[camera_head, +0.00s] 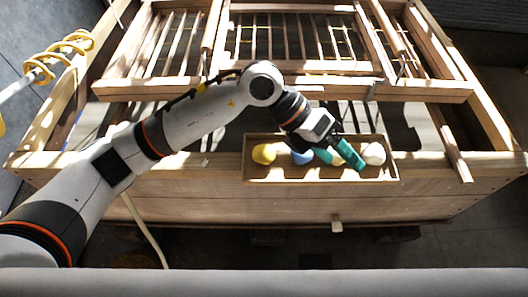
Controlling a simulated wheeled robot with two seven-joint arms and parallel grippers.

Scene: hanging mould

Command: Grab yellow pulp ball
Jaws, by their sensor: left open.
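The yellow pulp ball (264,153) sits at the left end of a shallow wooden tray (318,180). A blue ball (302,157) lies to its right, partly hidden by my left arm. A white ball (374,153) lies near the right end. My left gripper (346,160), with teal fingers, is over the tray between the blue and white balls. It is open, and I see nothing between its fingers. It is apart from the yellow ball, to its right. My right gripper does not show.
The tray rests on the front beam of a large wooden frame (170,185) with slatted racks (270,45) behind. A yellow coiled hose (60,52) is at the upper left. A small wooden block (337,226) juts out below the tray. Grey floor is clear at right.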

